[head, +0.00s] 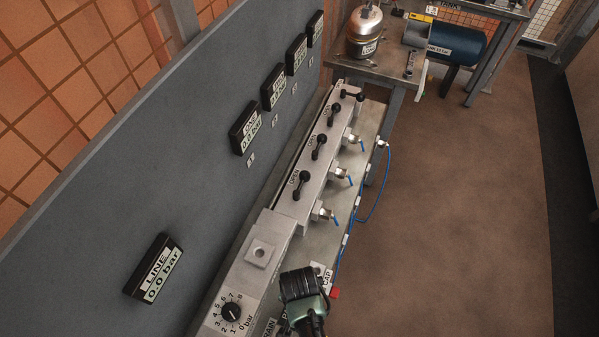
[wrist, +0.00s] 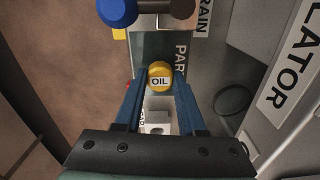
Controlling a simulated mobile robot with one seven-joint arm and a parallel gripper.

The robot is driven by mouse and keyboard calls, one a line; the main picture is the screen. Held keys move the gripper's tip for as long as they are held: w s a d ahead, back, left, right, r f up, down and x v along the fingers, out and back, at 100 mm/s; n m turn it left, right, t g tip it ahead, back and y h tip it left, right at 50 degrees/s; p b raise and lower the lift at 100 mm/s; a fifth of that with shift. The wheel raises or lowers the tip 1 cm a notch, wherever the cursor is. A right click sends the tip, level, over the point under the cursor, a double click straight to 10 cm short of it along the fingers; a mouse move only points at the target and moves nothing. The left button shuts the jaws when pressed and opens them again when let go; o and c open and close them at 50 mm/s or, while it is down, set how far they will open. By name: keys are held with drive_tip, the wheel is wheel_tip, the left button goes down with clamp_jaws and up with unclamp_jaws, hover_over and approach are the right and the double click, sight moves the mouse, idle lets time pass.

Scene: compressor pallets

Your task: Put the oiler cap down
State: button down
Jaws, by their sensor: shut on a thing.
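The oiler cap (wrist: 159,76) is round and yellow with an "OIL" label. In the wrist view it sits between the tips of my gripper's (wrist: 160,82) two blue fingers, which are shut on it. A pale block or holder (wrist: 156,122) shows between the fingers, lower in the picture; I cannot tell the gap between it and the cap. In the head view my arm's dark end covers the cap, beside a white "CAP" label (head: 322,274) at the bench's right edge.
A regulator box with a pressure dial (head: 231,313) stands left of my arm. Blue (wrist: 117,12) and brown (wrist: 182,8) knobs are at the top of the wrist view. A manifold with black levers (head: 319,146) and a blue hose (head: 376,195) lie beyond. The floor to the right is clear.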

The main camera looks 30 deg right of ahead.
drive_tip(key=shift+f, duration=0.15)
drive_tip(key=c, duration=0.5)
unclamp_jaws()
wheel_tip(320, 180, up, 12)
drive_tip(key=shift+r, duration=0.2)
idle(0.5)
